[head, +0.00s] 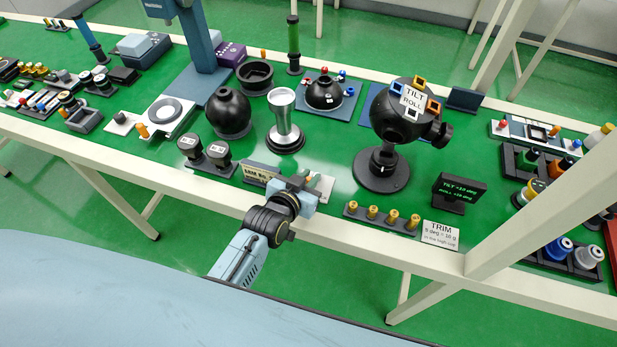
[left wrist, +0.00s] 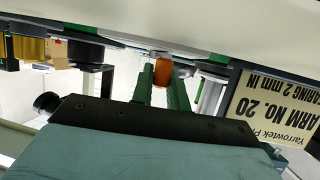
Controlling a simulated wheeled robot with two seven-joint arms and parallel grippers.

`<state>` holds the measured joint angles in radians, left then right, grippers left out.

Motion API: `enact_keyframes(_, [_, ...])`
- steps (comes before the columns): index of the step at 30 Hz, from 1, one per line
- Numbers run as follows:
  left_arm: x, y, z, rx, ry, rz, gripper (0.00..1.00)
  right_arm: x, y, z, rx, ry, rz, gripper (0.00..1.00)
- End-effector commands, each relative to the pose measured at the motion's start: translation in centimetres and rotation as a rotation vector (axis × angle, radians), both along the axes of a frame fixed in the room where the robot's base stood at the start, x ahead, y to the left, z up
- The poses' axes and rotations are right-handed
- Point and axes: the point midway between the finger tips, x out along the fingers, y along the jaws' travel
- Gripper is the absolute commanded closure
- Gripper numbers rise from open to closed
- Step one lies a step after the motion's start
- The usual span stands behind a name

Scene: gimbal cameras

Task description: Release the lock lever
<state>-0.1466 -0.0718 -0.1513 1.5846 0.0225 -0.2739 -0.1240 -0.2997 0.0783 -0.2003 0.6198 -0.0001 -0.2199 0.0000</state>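In the left wrist view an orange piece (left wrist: 162,68), which looks like the lock lever's end, hangs below a pale edge. My left gripper (left wrist: 162,88) has its two green fingers on either side of it. I cannot tell whether they press on it. In the head view my left gripper (head: 301,182) is at the table's front edge, just right of the arm sign (head: 260,173); the gripper and arm hide the orange piece there. The sign also shows upside down in the left wrist view (left wrist: 270,110). My right gripper is not in view.
A black tilt/roll ball on a stand (head: 398,125) is right of the gripper, with a display (head: 459,190) beside it. A silver cup (head: 284,120) and two capped weights (head: 205,152) stand behind and left. A rack of brass pegs (head: 381,217) lies close right.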

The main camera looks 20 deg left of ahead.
Motion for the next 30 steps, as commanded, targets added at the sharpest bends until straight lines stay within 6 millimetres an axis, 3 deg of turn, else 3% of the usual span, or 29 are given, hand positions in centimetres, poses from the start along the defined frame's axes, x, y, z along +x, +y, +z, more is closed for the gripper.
enact_keyframes(25, [0.14, 0.29, 0.0, 0.0, 0.0, -0.095, 1.0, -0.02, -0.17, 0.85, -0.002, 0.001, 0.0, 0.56])
enact_keyframes(26, [0.14, 0.29, 0.0, 0.0, 0.0, -0.095, 0.8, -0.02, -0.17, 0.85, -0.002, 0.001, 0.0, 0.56])
enact_keyframes(30, [0.14, 0.3, -0.01, 0.0, 0.0, -0.095, 0.63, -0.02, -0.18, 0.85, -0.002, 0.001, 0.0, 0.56])
